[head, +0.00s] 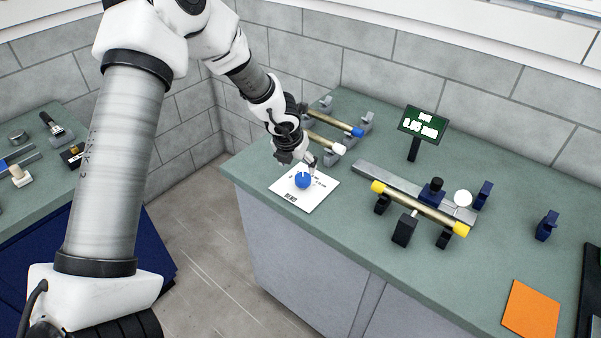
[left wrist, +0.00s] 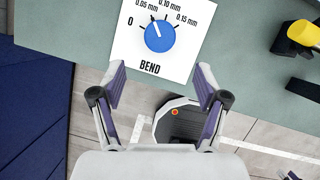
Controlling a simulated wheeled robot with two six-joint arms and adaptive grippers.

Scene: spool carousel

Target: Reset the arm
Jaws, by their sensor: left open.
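My left arm (head: 110,160) comes in from the left and reaches over the green bench. My left gripper (head: 300,163) is above the bench's near left corner, by a white card (head: 318,191) with a blue knob (head: 302,181). In the left wrist view, my left gripper (left wrist: 158,78) is open with nothing between its fingers. The blue knob (left wrist: 160,36) lies ahead of the fingertips, apart from them. Its white pointer mark is at the upper left, near 0.05 mm. The card (left wrist: 126,48) reads BEND. My right gripper is not in view.
Rods with yellow (head: 377,187), blue and white ends lie on holders. A dark display (head: 422,124) stands behind them. An orange sheet (head: 531,309) lies at the front right. Another bench (head: 45,205) stands at the left, with floor between.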

